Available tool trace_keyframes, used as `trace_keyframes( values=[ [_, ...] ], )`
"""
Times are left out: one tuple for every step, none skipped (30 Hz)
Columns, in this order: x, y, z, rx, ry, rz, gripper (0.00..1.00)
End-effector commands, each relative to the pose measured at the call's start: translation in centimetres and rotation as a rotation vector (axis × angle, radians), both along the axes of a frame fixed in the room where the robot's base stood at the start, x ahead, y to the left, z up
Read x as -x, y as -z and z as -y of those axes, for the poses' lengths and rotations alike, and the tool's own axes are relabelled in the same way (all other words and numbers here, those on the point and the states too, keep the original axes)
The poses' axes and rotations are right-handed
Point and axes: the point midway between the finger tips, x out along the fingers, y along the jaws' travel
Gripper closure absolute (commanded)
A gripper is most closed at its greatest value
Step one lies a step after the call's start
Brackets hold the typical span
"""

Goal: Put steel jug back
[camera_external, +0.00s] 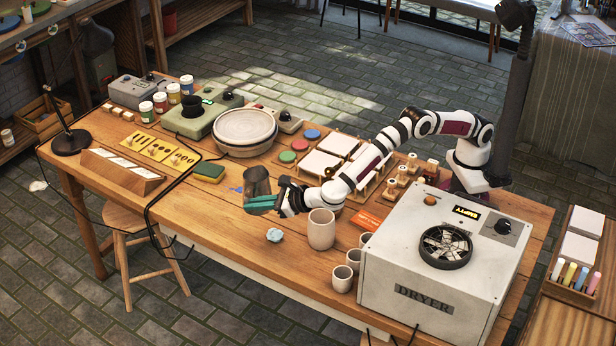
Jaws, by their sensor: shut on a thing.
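The steel jug (257,182) is a dark grey metallic cylinder near the middle of the wooden table. My gripper (262,203) has teal fingers, and they are shut on the lower part of the jug. The jug stands about upright in the grip. I cannot tell whether its base touches the table or hangs just above it. The fingers hide part of its lower side.
A beige pot (321,230) stands right of my gripper, with small cups (342,279) near the white dryer (440,255). A round wheel (244,128) and a green sponge (209,171) are behind left.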

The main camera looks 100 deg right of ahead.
Motion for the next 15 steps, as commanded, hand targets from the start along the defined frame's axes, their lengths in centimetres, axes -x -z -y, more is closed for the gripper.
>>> trace_keyframes(
  values=[
    [-0.4,0.1,2.2,0.003,-0.009,-0.003,1.00],
    [-0.6,0.3,3.4,0.005,-0.020,-0.003,1.00],
    [-0.8,0.6,4.9,0.006,-0.035,-0.005,1.00],
    [-0.9,0.9,6.1,0.007,-0.046,-0.006,1.00],
    [-0.9,1.2,7.2,0.009,-0.057,-0.007,1.00],
    [-0.8,1.7,8.6,0.010,-0.071,-0.008,1.00],
    [-0.7,2.0,9.7,0.012,-0.081,-0.010,1.00],
    [-0.5,2.4,10.7,0.013,-0.089,-0.010,1.00],
    [-0.3,2.9,11.8,0.015,-0.100,-0.011,1.00],
    [-0.1,3.3,12.5,0.014,-0.105,-0.010,1.00],
    [0.2,3.6,13.3,0.016,-0.111,-0.011,1.00],
    [0.5,4.0,14.0,0.016,-0.117,-0.011,1.00],
    [0.7,4.3,14.6,0.015,-0.120,-0.011,1.00],
    [0.9,4.6,15.0,0.017,-0.123,-0.011,1.00],
    [1.2,4.9,15.6,0.018,-0.127,-0.010,1.00]
  ],
)
